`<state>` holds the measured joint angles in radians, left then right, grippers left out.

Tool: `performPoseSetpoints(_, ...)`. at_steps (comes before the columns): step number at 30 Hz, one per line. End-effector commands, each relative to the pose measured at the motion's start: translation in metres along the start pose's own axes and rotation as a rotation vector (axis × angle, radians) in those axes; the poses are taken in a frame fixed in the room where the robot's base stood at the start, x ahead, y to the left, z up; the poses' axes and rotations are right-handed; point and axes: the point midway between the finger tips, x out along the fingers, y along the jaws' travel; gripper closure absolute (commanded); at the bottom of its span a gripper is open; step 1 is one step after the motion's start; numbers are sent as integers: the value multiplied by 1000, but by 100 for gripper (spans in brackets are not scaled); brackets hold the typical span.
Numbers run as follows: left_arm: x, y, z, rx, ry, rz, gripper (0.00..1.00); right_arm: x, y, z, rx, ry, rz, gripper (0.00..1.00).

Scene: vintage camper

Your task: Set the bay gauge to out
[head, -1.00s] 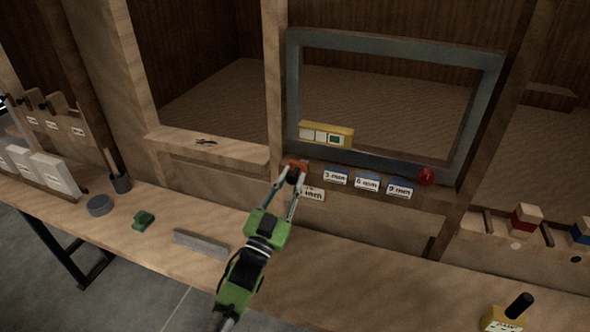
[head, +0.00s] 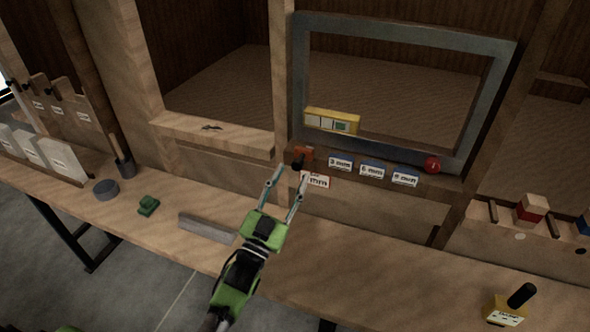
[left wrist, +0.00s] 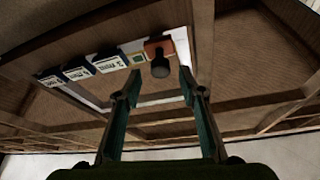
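An orange block (head: 303,153) with a black knob (head: 298,163) sits at the lower left corner of a grey frame (head: 300,95). I take it for part of the bay gauge, but no name shows. In the left wrist view the orange block (left wrist: 154,45) and its black knob (left wrist: 160,66) are straight ahead, just beyond the fingertips. A yellow strip (head: 332,121) with small windows, one greenish, stands above it. My left gripper (head: 288,176) is open and empty, just below the knob and apart from it.
Blue-and-white mm labels (head: 371,169) run right of the orange block to a red knob (head: 432,165). A red-and-white label (head: 315,180) hangs below. A grey bar (head: 207,227) and green piece (head: 148,205) lie on the bench (head: 350,270), whose middle right is clear.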

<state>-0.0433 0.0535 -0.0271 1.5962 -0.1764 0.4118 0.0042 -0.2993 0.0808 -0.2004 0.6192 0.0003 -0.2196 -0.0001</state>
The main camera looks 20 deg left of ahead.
Motion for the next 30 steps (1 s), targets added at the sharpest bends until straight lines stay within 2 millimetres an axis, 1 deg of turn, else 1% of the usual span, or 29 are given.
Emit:
performPoseSetpoints(1, -13, 0, 1, 0, -4, 1, 63, 0, 0, 0, 0, 0, 0, 60)
performPoseSetpoints(6, -50, 0, 1, 1, -4, 1, 63, 0, -1, 0, 0, 0, -1, 60)
performPoseSetpoints(9, -66, 0, 0, 1, -3, 1, 63, 0, -1, 0, 1, 0, -1, 60)
performPoseSetpoints(12, -77, 0, 0, 1, -1, 0, 63, 0, -1, 0, 1, 0, -1, 60)
performPoseSetpoints(17, -85, 0, 0, 1, 0, 0, 63, 0, -1, 0, 1, 0, -1, 60)
performPoseSetpoints(30, -85, 0, 0, 1, 0, 0, 63, 0, -1, 0, 1, 0, -1, 60)
